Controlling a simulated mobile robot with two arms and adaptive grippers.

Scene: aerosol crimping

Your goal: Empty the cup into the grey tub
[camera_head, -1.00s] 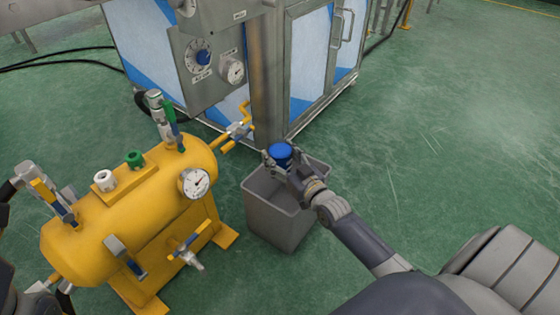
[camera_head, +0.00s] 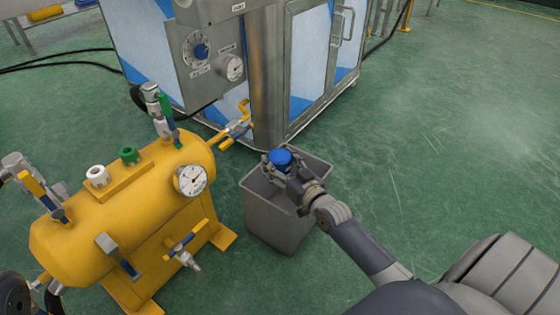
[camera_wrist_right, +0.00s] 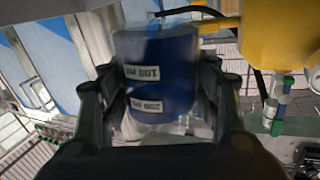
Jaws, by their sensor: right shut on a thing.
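The blue cup (camera_head: 280,158) is held over the grey tub (camera_head: 280,220), near the tub's back rim in the head view. My right gripper (camera_head: 281,168) is shut on the cup, with its fingers on either side. In the right wrist view the cup (camera_wrist_right: 155,75) sits between the fingers, and its white volume labels read upside down. The head view does not clearly show how far the cup is tilted, or whether anything is inside it. The tub stands on the floor, and its inside is partly hidden by my gripper. My left gripper is not in view.
A yellow pressure tank (camera_head: 120,215) with valves and a gauge (camera_head: 190,180) stands left of the tub. A steel cabinet (camera_head: 268,85) with blue-and-white panels is just behind it. The green floor (camera_head: 440,150) to the right is clear.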

